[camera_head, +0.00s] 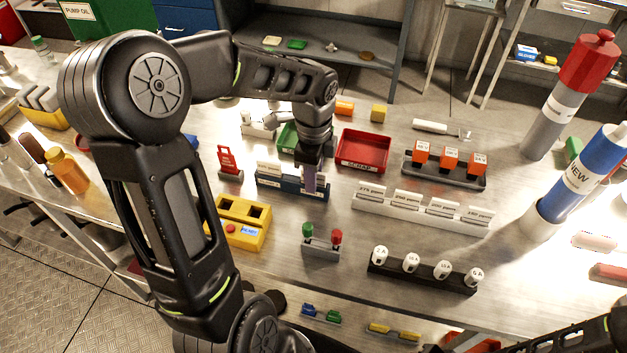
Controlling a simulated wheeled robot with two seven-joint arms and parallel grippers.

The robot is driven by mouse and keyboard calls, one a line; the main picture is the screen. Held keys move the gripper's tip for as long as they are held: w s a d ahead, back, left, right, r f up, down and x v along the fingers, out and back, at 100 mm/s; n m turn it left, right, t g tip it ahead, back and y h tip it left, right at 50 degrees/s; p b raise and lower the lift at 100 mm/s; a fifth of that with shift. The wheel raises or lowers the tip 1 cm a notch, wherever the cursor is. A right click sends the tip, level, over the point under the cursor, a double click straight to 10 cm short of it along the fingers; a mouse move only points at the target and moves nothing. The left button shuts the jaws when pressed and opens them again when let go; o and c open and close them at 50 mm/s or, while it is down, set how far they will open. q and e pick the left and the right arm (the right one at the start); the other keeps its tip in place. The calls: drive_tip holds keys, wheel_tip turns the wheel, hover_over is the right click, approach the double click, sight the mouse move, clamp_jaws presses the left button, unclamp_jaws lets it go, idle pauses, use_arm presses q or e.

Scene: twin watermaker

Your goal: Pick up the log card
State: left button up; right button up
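My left gripper (311,172) points straight down over a blue holder (291,187) near the middle of the bench. A purple strip shows between or just below its fingers, and I cannot tell whether it is held. A small white labelled card or plate (268,168) stands at the holder's left part, its text too small to read. I cannot tell for sure which piece is the log card. Only part of my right arm shows at the lower right corner, and its gripper is out of view.
A red scrap bin (363,151) stands right behind the gripper. A green bin (287,137) is partly hidden by the arm. A white labelled rack (421,208), a yellow box (243,222) and a red tag stand (230,161) are close by. Tall cylinders stand at the right.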

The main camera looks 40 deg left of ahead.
idle(0.5)
use_arm(q)
clamp_jaws()
idle(0.4)
